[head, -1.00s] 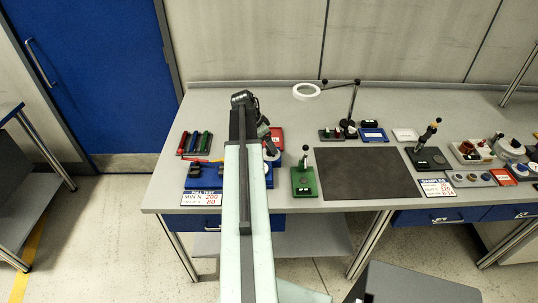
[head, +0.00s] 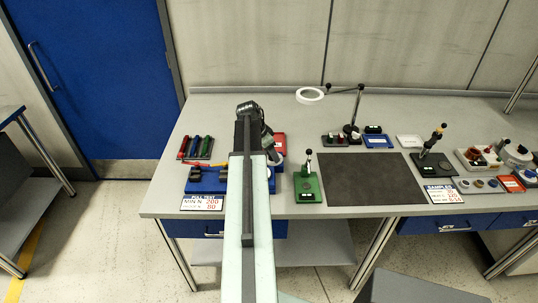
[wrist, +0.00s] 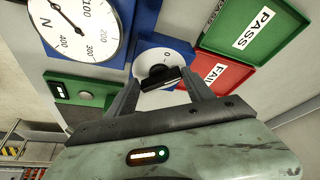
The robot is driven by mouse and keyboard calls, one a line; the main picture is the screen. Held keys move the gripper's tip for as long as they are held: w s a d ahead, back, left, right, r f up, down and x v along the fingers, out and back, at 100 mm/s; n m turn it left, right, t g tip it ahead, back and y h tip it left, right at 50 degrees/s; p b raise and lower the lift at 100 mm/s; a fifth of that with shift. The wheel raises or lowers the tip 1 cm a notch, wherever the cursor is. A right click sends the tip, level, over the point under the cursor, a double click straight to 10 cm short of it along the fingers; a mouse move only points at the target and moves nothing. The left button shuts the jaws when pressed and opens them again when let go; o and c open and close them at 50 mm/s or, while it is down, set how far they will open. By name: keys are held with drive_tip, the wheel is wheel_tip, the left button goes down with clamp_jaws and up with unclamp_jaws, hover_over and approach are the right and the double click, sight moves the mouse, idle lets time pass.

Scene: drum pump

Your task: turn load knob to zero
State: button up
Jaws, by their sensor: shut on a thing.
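The load knob (wrist: 158,78) is a black bar-shaped knob on a white round dial (wrist: 152,55) with a "0" mark near its upper right edge. My gripper (wrist: 160,88) is shut on the knob, one finger on each side. The knob's bar lies nearly crosswise in the wrist view; I cannot tell exactly where its pointer stands. A white force gauge (wrist: 72,25) marked N is at the upper left, its black needle pointing to the upper left. In the head view my arm hides the knob above the blue pull-test base (head: 201,187).
Green PASS (wrist: 250,28) and red FAIL (wrist: 212,75) trays lie beside the dial. A green block (wrist: 85,88) is below the gauge. In the head view a green lever stand (head: 307,187) is right of my arm, and a dark mat (head: 370,180) lies beyond it.

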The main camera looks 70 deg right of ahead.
drive_tip(key=shift+s+d+n, duration=0.2)
drive_tip(key=shift+s+n, duration=0.4)
drive_tip(key=shift+n, duration=0.1)
drive_tip(key=n+t, duration=0.1)
drive_tip(key=n, duration=0.3)
drive_tip(key=shift+s+a+t+h, duration=0.1)
drive_tip(key=shift+t+h, duration=0.3)
drive_tip(key=n+t, duration=0.1)
drive_tip(key=n, duration=0.2)
drive_tip(key=n+t, duration=0.1)
drive_tip(key=n, duration=0.2)
drive_tip(key=shift+s, duration=0.1)
drive_tip(key=o, duration=1.4)
drive_tip(key=shift+s, duration=0.1)
drive_tip(key=shift+c, duration=0.2)
drive_tip(key=shift+w, duration=0.2)
drive_tip(key=shift+r, duration=0.1)
